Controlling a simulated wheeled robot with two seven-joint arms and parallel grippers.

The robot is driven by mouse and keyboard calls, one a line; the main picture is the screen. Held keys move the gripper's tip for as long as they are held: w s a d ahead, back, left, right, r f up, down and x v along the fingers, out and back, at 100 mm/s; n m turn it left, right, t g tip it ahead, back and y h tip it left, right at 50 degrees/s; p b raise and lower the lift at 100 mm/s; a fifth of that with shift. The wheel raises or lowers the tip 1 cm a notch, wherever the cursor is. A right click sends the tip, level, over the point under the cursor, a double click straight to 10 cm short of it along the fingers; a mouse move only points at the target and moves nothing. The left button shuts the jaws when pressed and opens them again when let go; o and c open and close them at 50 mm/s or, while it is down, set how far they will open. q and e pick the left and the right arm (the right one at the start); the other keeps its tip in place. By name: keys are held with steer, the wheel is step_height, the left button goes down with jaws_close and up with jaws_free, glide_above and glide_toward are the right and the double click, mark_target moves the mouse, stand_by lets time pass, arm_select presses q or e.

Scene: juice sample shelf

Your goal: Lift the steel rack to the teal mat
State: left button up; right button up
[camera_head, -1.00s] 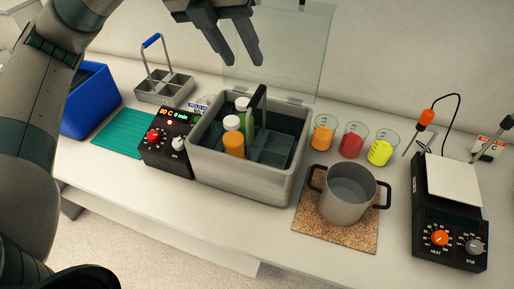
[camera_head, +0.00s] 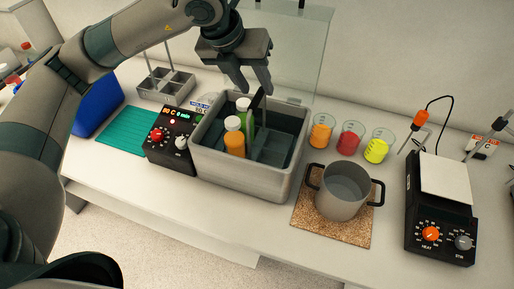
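A grey rack (camera_head: 272,151) with an upright black handle sits inside the grey water bath (camera_head: 240,181). An orange bottle (camera_head: 234,143) and a green bottle (camera_head: 246,117), both white-capped, stand at its left side. My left gripper (camera_head: 255,91) is just above the bath with its fingers pointing down and apart. The top of the black handle is at the fingertips; I cannot tell whether they touch. The teal mat (camera_head: 126,130) lies bare on the bench, left of the bath's control box (camera_head: 172,137). My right gripper is not in view.
An empty grey divided rack (camera_head: 166,87) stands behind the mat, its handle partly hidden by my arm. A blue bin (camera_head: 98,104) is left of the mat. Several beakers (camera_head: 349,138), a pot (camera_head: 342,191) on a cork mat and a hotplate (camera_head: 441,211) stand to the right. The bath's clear lid (camera_head: 300,50) is raised.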

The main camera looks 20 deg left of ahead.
mark_target(256, 97)
arm_select(q)
steer(key=shift+f+p, duration=0.35)
steer(key=shift+p, duration=0.15)
steer(key=f, duration=0.1)
steer(key=f+p, duration=0.2)
steer(key=shift+w+f, duration=0.25)
steer(key=shift+f, duration=0.05)
steer(key=shift+w+d+f+p, duration=0.2)
steer(key=shift+f+p, duration=0.1)
steer(key=shift+f, duration=0.2)
jaws_close()
steer(key=shift+r, duration=0.15)
